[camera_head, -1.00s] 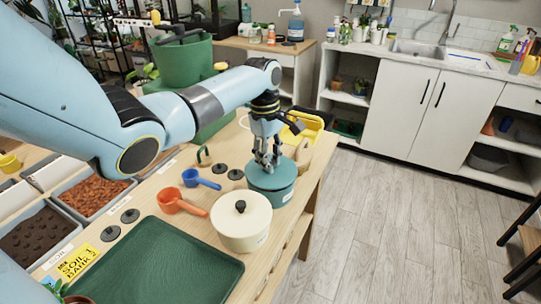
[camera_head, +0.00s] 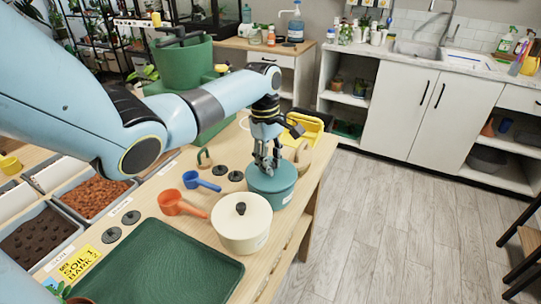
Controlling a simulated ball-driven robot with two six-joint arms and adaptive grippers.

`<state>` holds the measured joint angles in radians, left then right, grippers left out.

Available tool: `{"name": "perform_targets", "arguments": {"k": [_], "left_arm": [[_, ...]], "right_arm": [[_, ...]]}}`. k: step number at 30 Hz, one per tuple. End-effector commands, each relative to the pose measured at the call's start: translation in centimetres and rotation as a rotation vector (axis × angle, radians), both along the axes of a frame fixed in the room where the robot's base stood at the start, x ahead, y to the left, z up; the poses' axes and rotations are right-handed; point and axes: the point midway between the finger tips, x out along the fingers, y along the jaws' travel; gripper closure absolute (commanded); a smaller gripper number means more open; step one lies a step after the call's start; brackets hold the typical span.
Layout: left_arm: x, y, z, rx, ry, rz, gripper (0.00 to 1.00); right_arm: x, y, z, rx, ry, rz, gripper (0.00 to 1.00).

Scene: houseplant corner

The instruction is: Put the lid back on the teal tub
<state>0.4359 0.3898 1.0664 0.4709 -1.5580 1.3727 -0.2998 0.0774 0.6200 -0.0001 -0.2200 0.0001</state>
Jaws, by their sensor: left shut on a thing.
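The teal tub (camera_head: 272,195) stands upright on the wooden bench, right of the middle of the bench top. A teal lid (camera_head: 258,176) lies on top of the tub; I cannot tell whether it is fully seated. My left gripper (camera_head: 267,168) points down over the tub, shut on the lid's knob, which its fingers hide. My right gripper is not in view.
A cream tub with a black-knobbed lid (camera_head: 241,222) stands close in front of the teal tub. An orange scoop (camera_head: 180,205), a blue scoop (camera_head: 200,181) and dark discs lie to the left. A green tray (camera_head: 165,268) fills the front. A yellow container (camera_head: 306,127) stands behind.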

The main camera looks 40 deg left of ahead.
Motion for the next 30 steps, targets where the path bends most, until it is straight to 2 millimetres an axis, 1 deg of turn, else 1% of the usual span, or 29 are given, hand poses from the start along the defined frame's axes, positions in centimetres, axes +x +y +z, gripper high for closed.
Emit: {"name": "perform_targets", "arguments": {"k": [15,27,28,30], "left_arm": [[0.0,-0.02,0.05,0.0,0.0,0.001,1.0],[0.0,-0.02,-0.06,0.0,0.0,0.0,1.0],[0.0,-0.02,-0.06,0.0,0.0,0.0,0.78],[-0.01,-0.03,-0.06,0.0,0.0,0.0,0.68]], "right_arm": [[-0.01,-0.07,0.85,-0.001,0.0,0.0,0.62],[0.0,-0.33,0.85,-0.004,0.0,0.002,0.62],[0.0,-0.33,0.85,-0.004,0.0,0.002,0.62],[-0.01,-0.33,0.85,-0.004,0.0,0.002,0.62]]}}
